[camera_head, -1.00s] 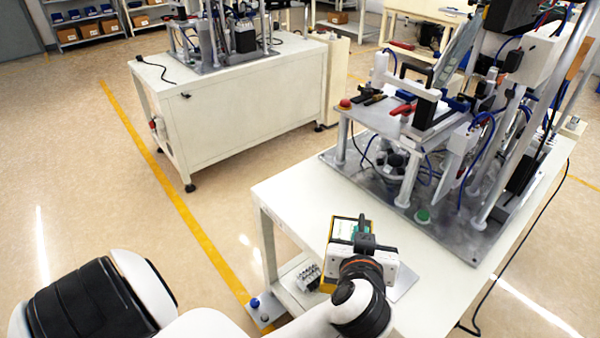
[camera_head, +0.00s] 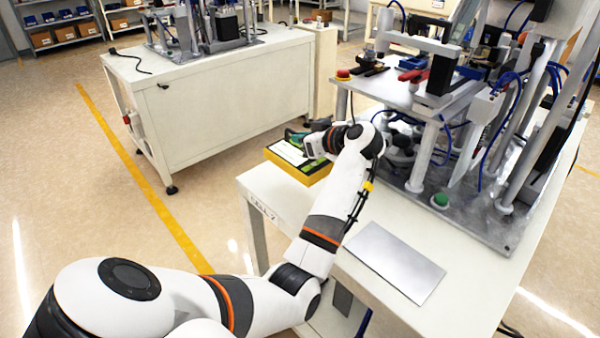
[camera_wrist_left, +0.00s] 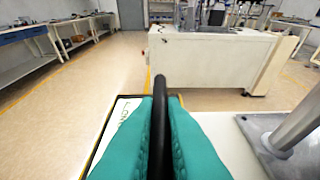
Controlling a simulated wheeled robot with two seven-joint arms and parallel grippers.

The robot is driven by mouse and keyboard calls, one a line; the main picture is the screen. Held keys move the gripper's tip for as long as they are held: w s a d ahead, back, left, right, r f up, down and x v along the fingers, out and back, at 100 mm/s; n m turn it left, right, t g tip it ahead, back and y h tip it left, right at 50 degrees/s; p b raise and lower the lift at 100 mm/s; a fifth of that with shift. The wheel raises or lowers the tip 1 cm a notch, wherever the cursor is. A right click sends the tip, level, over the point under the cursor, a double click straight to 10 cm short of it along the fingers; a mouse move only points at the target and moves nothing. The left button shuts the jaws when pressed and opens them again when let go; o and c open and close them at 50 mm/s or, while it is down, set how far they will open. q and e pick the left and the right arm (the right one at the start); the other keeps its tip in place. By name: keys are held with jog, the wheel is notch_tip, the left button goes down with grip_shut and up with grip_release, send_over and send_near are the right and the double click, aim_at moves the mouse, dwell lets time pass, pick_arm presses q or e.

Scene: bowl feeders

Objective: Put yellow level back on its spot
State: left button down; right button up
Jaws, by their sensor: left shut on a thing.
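The yellow level (camera_head: 291,167) is a flat box with yellow sides, a pale top face and a black handle. It is at the far left corner of the white table, partly hidden by my left wrist. I cannot tell whether it touches the table top. My left gripper (camera_head: 297,137) is over it. In the left wrist view, its teal pads close on the black handle (camera_wrist_left: 160,115), with the pale face (camera_wrist_left: 118,125) beside them. My right gripper is not in view.
A bare silver plate (camera_head: 395,262) lies on the white table (camera_head: 445,318), right of my forearm. A tall machine (camera_head: 430,150) on a metal base fills the table's right side. Another white bench (camera_head: 225,105) stands behind, across a floor gap.

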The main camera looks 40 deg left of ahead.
aim_at(297, 148)
pick_arm(q)
notch_tip(297, 148, down, 3)
jog(key=shift+f, duration=0.2)
notch_tip(297, 148, down, 4)
jog(key=shift+f+b, duration=0.25)
jog(key=shift+b, duration=0.1)
jog(key=shift+f, duration=0.1)
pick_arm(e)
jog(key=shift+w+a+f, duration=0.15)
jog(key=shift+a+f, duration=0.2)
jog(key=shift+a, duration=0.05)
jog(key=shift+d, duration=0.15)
pick_arm(q)
jog(key=c, duration=1.6)
grip_release()
jog(key=shift+f, duration=0.15)
jog(key=shift+o, duration=0.4)
jog(key=v, duration=1.2)
jog(key=shift+d, duration=0.1)
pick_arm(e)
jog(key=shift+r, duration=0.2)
